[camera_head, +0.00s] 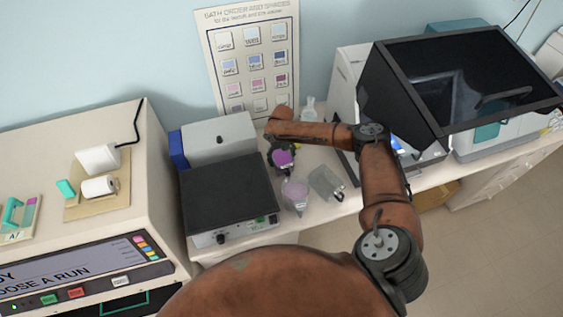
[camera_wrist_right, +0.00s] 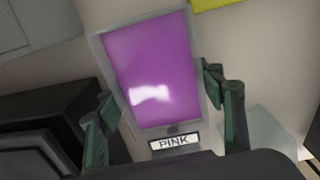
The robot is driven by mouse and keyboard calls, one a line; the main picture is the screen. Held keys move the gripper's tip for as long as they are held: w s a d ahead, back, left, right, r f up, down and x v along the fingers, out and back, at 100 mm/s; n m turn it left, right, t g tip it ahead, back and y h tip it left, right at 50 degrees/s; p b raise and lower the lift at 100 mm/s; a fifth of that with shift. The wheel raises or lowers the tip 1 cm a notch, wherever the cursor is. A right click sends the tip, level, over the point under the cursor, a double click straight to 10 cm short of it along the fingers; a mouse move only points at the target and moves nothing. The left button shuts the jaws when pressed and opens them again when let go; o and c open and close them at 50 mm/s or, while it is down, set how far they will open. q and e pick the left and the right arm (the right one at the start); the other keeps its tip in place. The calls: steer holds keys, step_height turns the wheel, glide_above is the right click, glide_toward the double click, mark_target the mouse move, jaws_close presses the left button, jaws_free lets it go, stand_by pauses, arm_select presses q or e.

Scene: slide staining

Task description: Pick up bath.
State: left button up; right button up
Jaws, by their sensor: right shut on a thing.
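In the right wrist view the bath (camera_wrist_right: 152,65) is a clear rectangular vessel with a label reading PINK. My right gripper (camera_head: 280,154) is at this bath, with its green-edged fingers on either side of it in the wrist view, shut on it. Whether the bath is lifted off the bench cannot be told. A paler pink-lilac bath (camera_head: 294,193) stands nearer, and a clear grey vessel (camera_head: 326,183) is to its right. My left gripper is not in view.
A black-topped device (camera_head: 228,196) stands left of the baths, with a grey box (camera_head: 218,138) behind it. A wall chart of colour swatches (camera_head: 250,55) is behind. A large machine with a dark screen (camera_head: 465,75) stands to the right.

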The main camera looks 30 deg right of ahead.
steer(key=c, duration=0.9)
steer(key=shift+d, duration=0.1)
steer(key=shift+c, duration=0.3)
steer(key=shift+r, duration=0.15)
